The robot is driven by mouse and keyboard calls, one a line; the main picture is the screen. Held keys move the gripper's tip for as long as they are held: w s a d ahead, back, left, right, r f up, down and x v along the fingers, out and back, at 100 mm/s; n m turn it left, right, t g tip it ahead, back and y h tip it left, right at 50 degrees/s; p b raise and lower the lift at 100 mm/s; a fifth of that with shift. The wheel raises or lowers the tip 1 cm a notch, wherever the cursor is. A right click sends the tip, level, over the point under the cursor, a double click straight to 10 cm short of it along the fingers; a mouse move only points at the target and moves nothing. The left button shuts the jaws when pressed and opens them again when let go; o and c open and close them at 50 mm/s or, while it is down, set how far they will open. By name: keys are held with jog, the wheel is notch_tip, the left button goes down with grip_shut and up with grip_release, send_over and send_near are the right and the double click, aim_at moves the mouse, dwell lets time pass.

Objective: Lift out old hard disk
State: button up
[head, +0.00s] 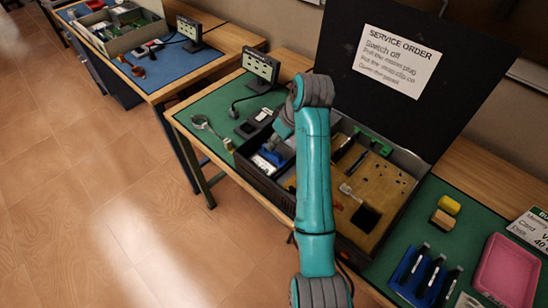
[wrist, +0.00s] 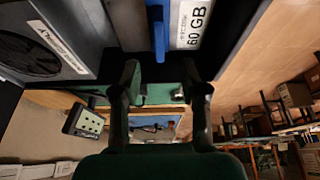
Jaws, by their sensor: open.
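The old hard disk shows in the wrist view with a white label (wrist: 190,26) reading 60 GB and a blue pull tab (wrist: 158,32). In the head view, its blue part (head: 272,157) is at the left end of the open computer case (head: 262,183). My gripper (wrist: 160,72) is open, with one finger on each side of the tab's line. The tab's near end is at about fingertip level in the picture; I cannot tell whether it lies between the fingers. In the head view, my arm mostly hides the gripper.
A power supply with a fan (wrist: 38,48) is beside the disk. The raised black lid (head: 405,110) stands behind the case. A blue holder (head: 420,275), pink tray (head: 507,270) and yellow block (head: 449,204) lie right of it. A small display (head: 261,66) stands left.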

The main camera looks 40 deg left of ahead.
aim_at(272, 156)
jog(key=shift+x, duration=3.7)
jog(key=shift+d, duration=0.15)
grip_shut()
